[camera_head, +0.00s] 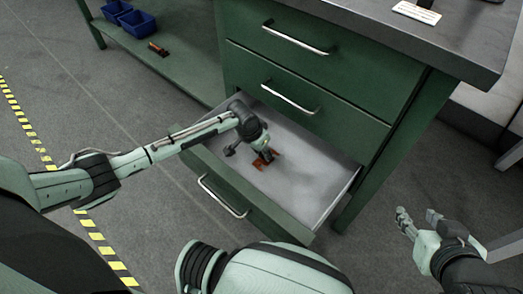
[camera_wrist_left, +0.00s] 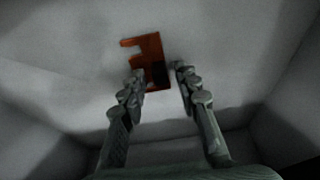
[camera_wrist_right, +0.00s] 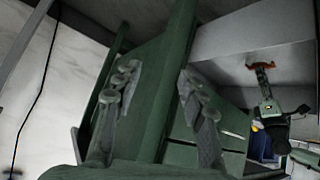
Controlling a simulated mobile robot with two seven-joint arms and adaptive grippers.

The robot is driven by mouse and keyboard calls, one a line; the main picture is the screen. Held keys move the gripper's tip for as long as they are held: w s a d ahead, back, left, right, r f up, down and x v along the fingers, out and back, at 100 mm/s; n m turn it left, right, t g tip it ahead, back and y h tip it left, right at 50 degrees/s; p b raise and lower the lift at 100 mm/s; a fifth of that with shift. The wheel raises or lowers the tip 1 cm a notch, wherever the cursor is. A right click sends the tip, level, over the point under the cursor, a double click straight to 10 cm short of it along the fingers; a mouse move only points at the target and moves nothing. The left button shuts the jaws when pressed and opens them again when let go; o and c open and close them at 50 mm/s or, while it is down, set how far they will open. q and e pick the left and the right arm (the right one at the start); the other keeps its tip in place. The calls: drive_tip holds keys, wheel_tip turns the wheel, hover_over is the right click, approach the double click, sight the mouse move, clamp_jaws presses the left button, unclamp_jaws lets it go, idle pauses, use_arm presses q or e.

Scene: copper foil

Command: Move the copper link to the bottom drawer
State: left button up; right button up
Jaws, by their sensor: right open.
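The copper link (camera_head: 260,166) is a small orange-brown piece with prongs, lying on the pale floor of the open bottom drawer (camera_head: 310,178). In the left wrist view, the link (camera_wrist_left: 152,50) lies at the fingertips, its lower part close to the left-hand finger. My left gripper (camera_head: 264,153) reaches down into the drawer right at the link. Its fingers (camera_wrist_left: 160,75) are apart, with a clear gap between them. My right gripper (camera_head: 418,214) is open and empty, outside the drawer to the right. The link (camera_wrist_right: 261,65) also shows in the right wrist view.
The green cabinet (camera_head: 310,65) has two shut drawers above the open one. Its grey worktop (camera_head: 440,30) overhangs at the right. Blue bins (camera_head: 138,22) and a small brown piece (camera_head: 158,48) sit on a low green shelf at the back left.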

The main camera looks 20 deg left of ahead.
sight(256, 163)
use_arm(q)
drive_tip(key=shift+r, duration=0.4)
drive_tip(key=p+v, duration=0.3)
drive_tip(key=v, duration=0.8)
drive_tip(key=shift+r, duration=0.25)
use_arm(e)
drive_tip(key=s+d+f+m+g+h, duration=0.1)
drive_tip(key=s+d+f+g+h, duration=0.1)
drive_tip(key=s+d+f+g, duration=0.3)
drive_tip(key=s+d, duration=0.2)
drive_tip(key=s, duration=0.2)
drive_tip(key=shift+d+f+g, duration=0.3)
drive_tip(key=shift+d+g, duration=0.05)
drive_tip(key=shift+g, duration=0.05)
use_arm(q)
drive_tip(key=shift+s+a, duration=0.1)
drive_tip(key=shift+s, duration=0.05)
